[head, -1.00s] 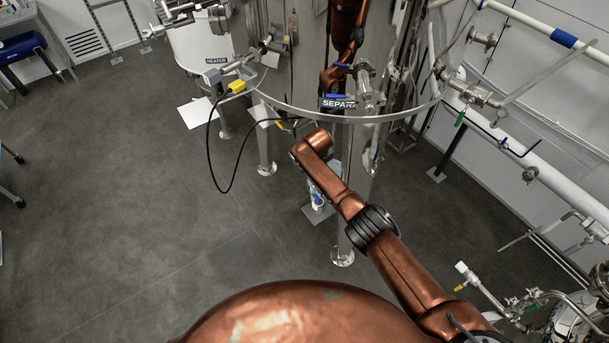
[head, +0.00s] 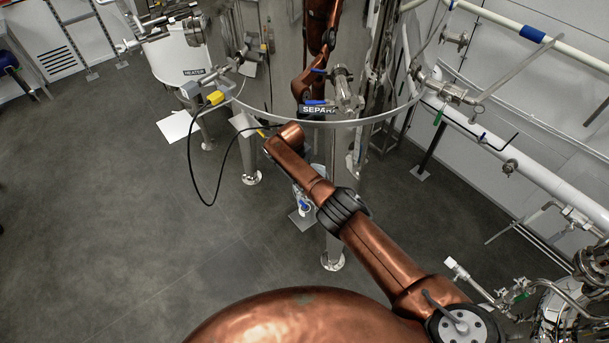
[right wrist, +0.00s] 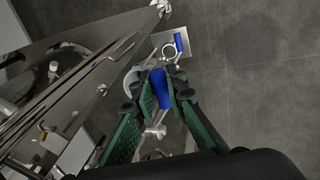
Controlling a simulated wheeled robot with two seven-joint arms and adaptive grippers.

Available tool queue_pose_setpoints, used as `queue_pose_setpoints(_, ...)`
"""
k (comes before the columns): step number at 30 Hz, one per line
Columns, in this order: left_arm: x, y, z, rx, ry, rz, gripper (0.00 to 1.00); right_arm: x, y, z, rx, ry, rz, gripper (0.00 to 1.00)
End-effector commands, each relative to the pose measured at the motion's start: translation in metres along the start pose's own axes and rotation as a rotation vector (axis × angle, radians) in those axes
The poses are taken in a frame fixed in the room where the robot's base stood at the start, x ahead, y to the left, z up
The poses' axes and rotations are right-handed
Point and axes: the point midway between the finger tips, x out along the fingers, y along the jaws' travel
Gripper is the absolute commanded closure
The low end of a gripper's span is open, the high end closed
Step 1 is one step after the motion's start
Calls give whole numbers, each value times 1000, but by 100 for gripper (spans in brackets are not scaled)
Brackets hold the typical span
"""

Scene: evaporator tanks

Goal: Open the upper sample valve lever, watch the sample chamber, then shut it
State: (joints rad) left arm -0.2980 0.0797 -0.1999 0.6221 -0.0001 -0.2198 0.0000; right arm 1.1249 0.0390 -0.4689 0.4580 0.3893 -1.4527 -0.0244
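In the right wrist view the blue upper sample valve lever (right wrist: 161,88) lies between the green-padded fingers of my right gripper (right wrist: 160,92). The fingers look closed in on both its sides. A second blue lever (right wrist: 179,42) shows beyond, near a metal ring. In the head view the steel separator tank (head: 350,115) stands ahead. My right arm reaches to its lower edge and hides the gripper and upper lever. Below the arm's end is a small clear vessel with a blue part (head: 304,206), perhaps the sample chamber; its contents cannot be made out. My left gripper is out of view.
A white heater tank (head: 180,58) stands at the left, with a black cable (head: 190,165) hanging near it. Tank legs (head: 333,240) stand by my right arm. Pipes and valves (head: 520,160) line the right wall. Open floor (head: 90,220) lies at the left.

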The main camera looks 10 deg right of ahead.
Motion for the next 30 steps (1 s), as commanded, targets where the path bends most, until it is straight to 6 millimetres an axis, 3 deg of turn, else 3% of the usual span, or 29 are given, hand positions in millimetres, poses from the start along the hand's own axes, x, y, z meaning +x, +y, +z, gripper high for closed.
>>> queue_pose_setpoints(11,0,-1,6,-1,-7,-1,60,-1,1,0,0,-2,1,81)
queue_pose_setpoints(16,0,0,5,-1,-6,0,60,-12,0,-1,-2,0,0,81)
queue_pose_setpoints(20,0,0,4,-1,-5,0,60,-31,1,-1,0,2,1,81)
queue_pose_setpoints(30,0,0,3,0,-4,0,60,-100,1,-4,0,1,2,81)
